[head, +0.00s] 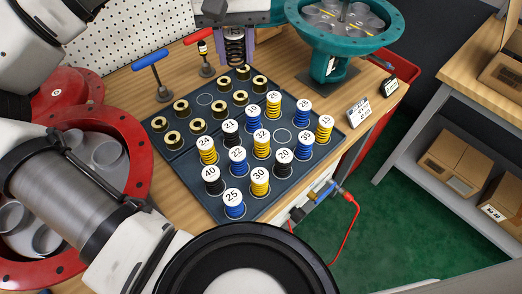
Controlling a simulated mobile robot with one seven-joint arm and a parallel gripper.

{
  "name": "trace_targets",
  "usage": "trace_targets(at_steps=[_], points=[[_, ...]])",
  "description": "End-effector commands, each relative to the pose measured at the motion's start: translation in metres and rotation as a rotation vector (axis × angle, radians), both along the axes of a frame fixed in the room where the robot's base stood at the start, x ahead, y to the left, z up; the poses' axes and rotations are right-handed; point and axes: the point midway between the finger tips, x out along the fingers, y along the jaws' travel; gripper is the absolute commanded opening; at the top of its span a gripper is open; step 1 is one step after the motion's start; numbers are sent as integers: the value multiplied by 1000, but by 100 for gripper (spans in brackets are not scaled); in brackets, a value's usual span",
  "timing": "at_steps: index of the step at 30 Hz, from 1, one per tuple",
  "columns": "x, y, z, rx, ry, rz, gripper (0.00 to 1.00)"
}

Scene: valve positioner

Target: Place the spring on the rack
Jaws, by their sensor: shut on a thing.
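My gripper (236,61) is at the top centre and is shut on a dark coil spring (235,48), held upright between its two purple fingers. The spring hangs above the back edge of the rack. The rack (212,203) is a dark blue board on the wooden bench. It bears several yellow, blue and black springs with white numbered tops, and several brass-coloured rings at its back left. One empty round spot (283,135) shows between numbered springs on the right. Another empty spot (205,99) shows among the brass rings.
A blue-handled tool (150,62) and a red-handled tool (205,42) stand behind the rack. A teal round housing (345,45) is at the back right, a red open housing (105,145) at the left. A small labelled display (358,113) is right of the rack.

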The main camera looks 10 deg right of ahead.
Motion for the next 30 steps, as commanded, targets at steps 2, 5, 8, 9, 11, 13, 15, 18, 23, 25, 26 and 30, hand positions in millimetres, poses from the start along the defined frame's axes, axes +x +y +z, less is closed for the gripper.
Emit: trace_targets(at_steps=[2,5,8,9,11,13,15,18,23,25,26,30], points=[[-3,-32,-4,2,0,-169,7],[-9,-62,-7,2,-1,-340,7],[-13,-82,-9,1,0,-457,7],[-15,-87,-9,1,0,-488,7],[-17,-92,-11,1,0,-521,7],[-18,-95,-16,0,1,-542,7],[-18,-96,-27,1,3,-548,7],[-18,-95,-51,0,4,-546,7],[-19,-95,-94,-2,4,-545,7],[-19,-95,-113,-1,3,-545,7],[-19,-95,-121,-3,3,-545,7],[-19,-95,-152,-3,2,-544,7]])
